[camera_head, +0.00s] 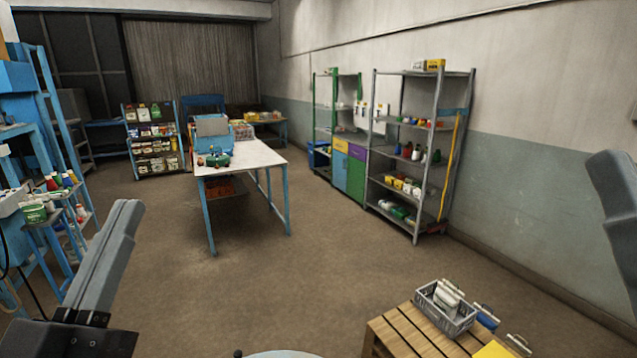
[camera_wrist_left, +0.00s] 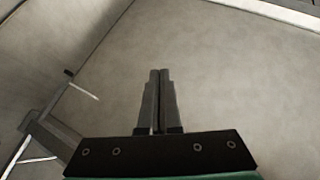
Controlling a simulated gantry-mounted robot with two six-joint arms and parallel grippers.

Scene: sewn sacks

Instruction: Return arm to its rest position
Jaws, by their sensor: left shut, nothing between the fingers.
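My left gripper (camera_head: 127,210) reaches up from the bottom left of the head view, over bare floor. In the left wrist view its two fingers (camera_wrist_left: 159,76) lie side by side, shut with nothing between them, before a plain pale surface. A grey part of my right gripper (camera_head: 607,172) shows at the right edge of the head view. The rest of it is cut off, so its jaws cannot be judged. No sewn sack can be made out in either view.
A wooden pallet (camera_head: 392,337) at the bottom right carries a grey crate (camera_head: 436,312) with pale items. A white-topped table (camera_head: 258,155) stands mid-room. Metal shelves (camera_head: 409,128) line the right wall, and a blue rack (camera_head: 50,95) stands left. The central floor is clear.

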